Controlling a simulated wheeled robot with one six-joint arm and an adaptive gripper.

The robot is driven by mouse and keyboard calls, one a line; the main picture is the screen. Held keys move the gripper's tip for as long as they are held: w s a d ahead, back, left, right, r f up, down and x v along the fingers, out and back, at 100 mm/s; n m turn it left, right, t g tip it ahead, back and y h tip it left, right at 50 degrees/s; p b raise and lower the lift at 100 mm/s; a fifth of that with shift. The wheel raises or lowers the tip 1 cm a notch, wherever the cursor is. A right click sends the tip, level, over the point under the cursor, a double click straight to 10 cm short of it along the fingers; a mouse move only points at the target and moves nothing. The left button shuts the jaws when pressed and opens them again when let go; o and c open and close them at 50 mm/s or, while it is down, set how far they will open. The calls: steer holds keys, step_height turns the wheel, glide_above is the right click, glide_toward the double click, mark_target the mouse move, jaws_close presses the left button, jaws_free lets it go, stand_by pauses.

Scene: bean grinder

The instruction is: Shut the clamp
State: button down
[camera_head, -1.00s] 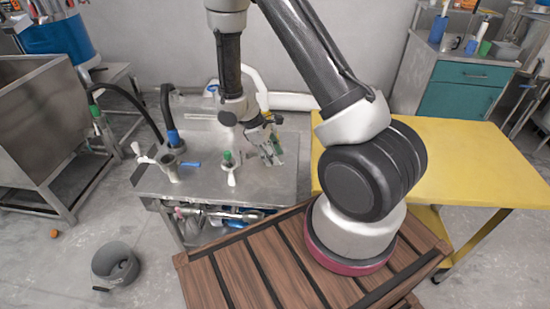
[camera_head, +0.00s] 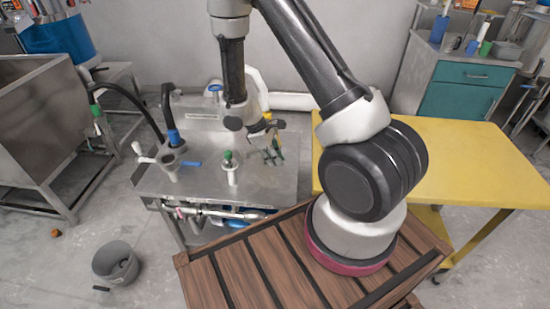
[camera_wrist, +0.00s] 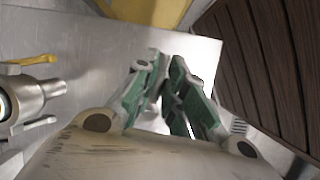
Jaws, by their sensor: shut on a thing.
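My gripper (camera_head: 272,155), with green-sided fingers, is low over the right part of the steel bench (camera_head: 205,188). In the wrist view its fingertips (camera_wrist: 163,72) are close together over the bench top. What lies between them is mostly hidden and I cannot make it out. I cannot pick out the clamp for certain. A white fitting with a green top (camera_head: 229,166) stands on the bench, left of my gripper.
A metal cup-like fitting (camera_head: 171,165) and a blue lever (camera_head: 192,163) are at the bench's left. Pipes (camera_head: 215,210) run below its front edge. A yellow table (camera_head: 470,170) stands right, a slatted wooden platform (camera_head: 235,272) in front. A grey bucket (camera_head: 116,265) is on the floor.

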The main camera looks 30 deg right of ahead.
steer(key=s+a+m+g+y, duration=0.2)
steer(key=s+a+m+y, duration=0.1)
steer(key=a+m, duration=0.6)
steer(key=w+a+m+t+y, duration=0.1)
steer(key=w+a+m+y, duration=0.3)
steer(key=a+m, duration=0.6)
steer(key=shift+w+a+m, duration=0.2)
steer(key=shift+w+m, duration=0.3)
steer(key=shift+w, duration=0.35)
steer(key=c, duration=1.5)
jaws_free()
steer(key=shift+o, duration=0.2)
